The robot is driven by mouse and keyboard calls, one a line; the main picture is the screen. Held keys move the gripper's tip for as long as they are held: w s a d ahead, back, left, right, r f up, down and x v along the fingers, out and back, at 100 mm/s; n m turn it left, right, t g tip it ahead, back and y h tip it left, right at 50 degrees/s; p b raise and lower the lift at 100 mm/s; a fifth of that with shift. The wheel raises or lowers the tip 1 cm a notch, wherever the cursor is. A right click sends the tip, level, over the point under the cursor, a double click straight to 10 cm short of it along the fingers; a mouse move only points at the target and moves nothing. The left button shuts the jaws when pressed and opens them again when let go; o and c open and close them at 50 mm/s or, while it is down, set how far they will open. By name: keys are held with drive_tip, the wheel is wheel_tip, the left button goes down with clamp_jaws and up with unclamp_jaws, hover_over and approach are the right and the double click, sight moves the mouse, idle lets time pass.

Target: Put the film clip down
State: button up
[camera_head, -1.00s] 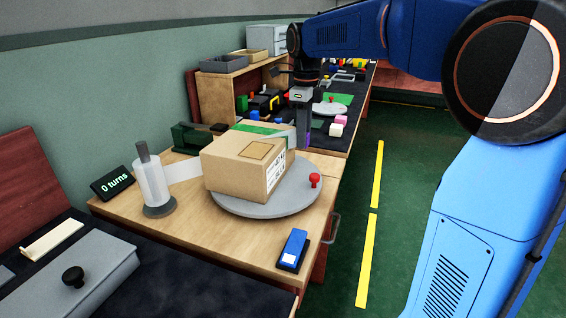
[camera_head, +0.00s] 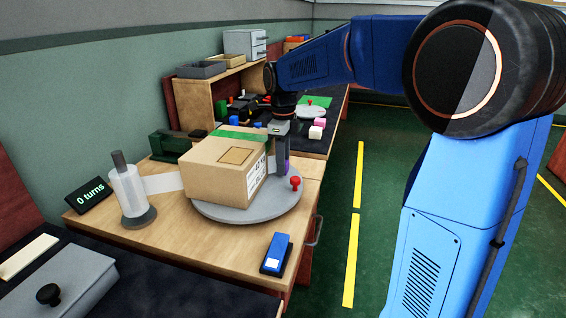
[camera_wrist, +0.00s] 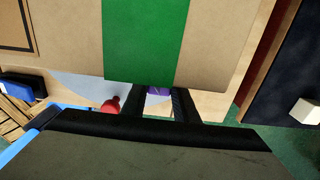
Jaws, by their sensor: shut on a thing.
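A purple film clip (camera_wrist: 158,91) shows between the fingertips of my gripper (camera_wrist: 160,98) in the wrist view. My gripper (camera_head: 283,165) is shut on it, fingers down, beside the right side of the cardboard box (camera_head: 213,173). The box stands on a grey round turntable (camera_head: 250,210). A film roll (camera_head: 128,190) stands upright on a spindle at the left, and a pale strip of film (camera_head: 162,183) runs from it to the box. Whether film is held in the clip is hidden.
A red knob (camera_head: 295,183) sits on the turntable's rim close to my gripper. A blue device (camera_head: 276,253) lies near the table's front right corner. A sign (camera_head: 89,196) reads "0 turns". Bare wooden tabletop (camera_head: 195,240) lies in front of the turntable.

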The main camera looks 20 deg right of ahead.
drive_tip(key=o, duration=1)
drive_tip(key=shift+f, duration=0.1)
drive_tip(key=shift+o, duration=0.2)
wheel_tip(320, 180, up, 12)
drive_tip(key=s+d+f+n+t, duration=0.1)
drive_tip(key=s+d+f+n, duration=0.1)
drive_tip(key=s+f+n, duration=0.3)
drive_tip(key=s+d+f+n+t, duration=0.2)
drive_tip(key=s+f+n, duration=0.4)
drive_tip(key=s+n, duration=0.5)
drive_tip(key=s+d+f+n+t, duration=0.1)
drive_tip(key=s+f+n, duration=0.5)
drive_tip(key=s, duration=1)
drive_tip(key=shift+s+d+n+t, duration=0.15)
drive_tip(key=shift+d+n+t, duration=0.35)
drive_tip(key=shift+n, duration=0.9)
drive_tip(key=shift+d, duration=0.1)
